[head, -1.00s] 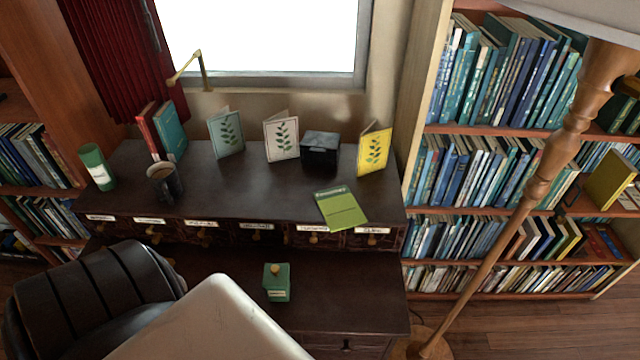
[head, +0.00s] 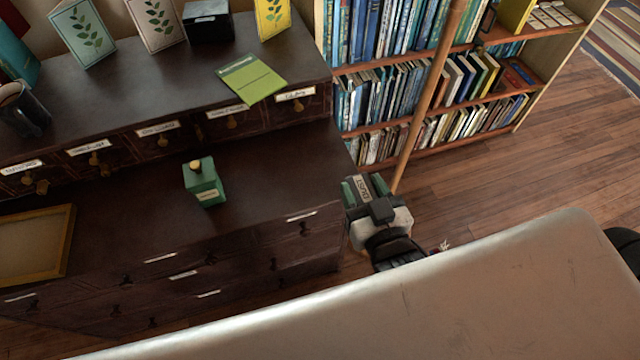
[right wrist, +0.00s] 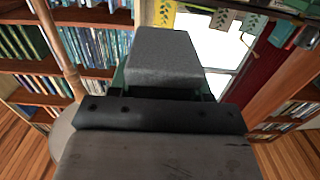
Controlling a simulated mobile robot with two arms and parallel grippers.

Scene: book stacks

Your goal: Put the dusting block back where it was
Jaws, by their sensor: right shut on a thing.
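The dusting block (head: 362,189) is a grey block with a pale lettered label, seen in the head view beside the right end of the dark desk. My right gripper (head: 366,185) is shut on it, with green-tipped fingers on either side. They hang in front of the floor lamp's pole, apart from the desk as seen here. In the right wrist view the block (right wrist: 165,58) fills the jaws, its grey top showing. My left gripper is not in view.
The desk (head: 290,180) carries a green box with a yellow knob (head: 204,183), a green booklet (head: 250,78), cards and a dark box (head: 206,20). A wooden tray (head: 68,245) is at left. The lamp pole (head: 425,100) stands before the bookcase (head: 340,75).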

